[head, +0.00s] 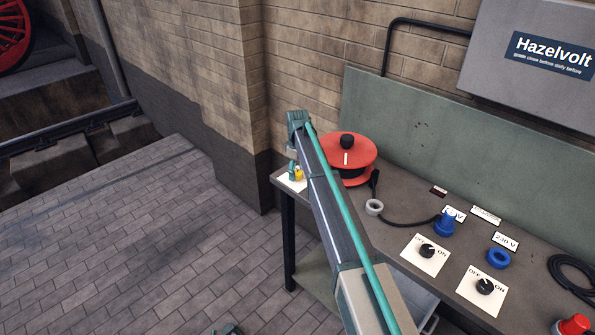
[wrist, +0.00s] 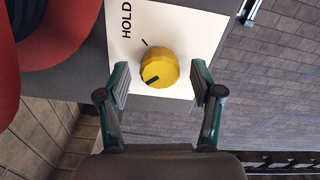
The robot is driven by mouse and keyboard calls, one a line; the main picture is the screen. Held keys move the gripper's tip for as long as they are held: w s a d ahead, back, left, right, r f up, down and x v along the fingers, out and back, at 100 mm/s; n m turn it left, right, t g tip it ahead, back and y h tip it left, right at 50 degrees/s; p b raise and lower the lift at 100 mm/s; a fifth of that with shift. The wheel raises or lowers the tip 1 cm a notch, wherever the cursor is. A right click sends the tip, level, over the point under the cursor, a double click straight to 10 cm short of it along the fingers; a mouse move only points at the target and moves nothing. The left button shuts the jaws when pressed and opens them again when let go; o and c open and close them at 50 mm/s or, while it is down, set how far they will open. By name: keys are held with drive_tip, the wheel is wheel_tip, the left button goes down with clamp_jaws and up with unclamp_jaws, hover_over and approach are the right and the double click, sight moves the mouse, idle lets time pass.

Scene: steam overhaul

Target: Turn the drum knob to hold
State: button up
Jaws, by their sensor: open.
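The drum knob (wrist: 158,70) is yellow and sits on a white plate (wrist: 185,22) marked HOLD, with a short black tick beside the word. The knob's dark pointer mark faces the lower left in the wrist view, away from the tick. My gripper (wrist: 160,76) is open, with one finger on each side of the knob and a visible gap to each. In the head view my gripper (head: 295,172) is over the plate at the bench's left end, and the knob (head: 299,173) is partly hidden there.
A red drum (head: 352,167) with a black top knob stands right beside the plate. A cable with a grey ring (head: 374,207), a blue plug (head: 447,222), a blue ring (head: 499,257) and two OFF/ON switches (head: 426,251) lie farther right on the bench. Paved floor is clear at left.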

drive_tip(key=c, duration=1.1)
drive_tip(key=shift+c, duration=0.2)
drive_tip(key=shift+m, duration=0.3)
drive_tip(key=m+b, duration=0.1)
drive_tip(key=m, duration=0.3)
drive_tip(key=shift+b, duration=0.4)
drive_tip(key=m+b, duration=0.1)
drive_tip(key=m, duration=0.3)
drive_tip(key=shift+m, duration=0.4)
drive_tip(key=m+b, duration=0.1)
drive_tip(key=m, duration=0.3)
drive_tip(key=shift+m, duration=2.2)
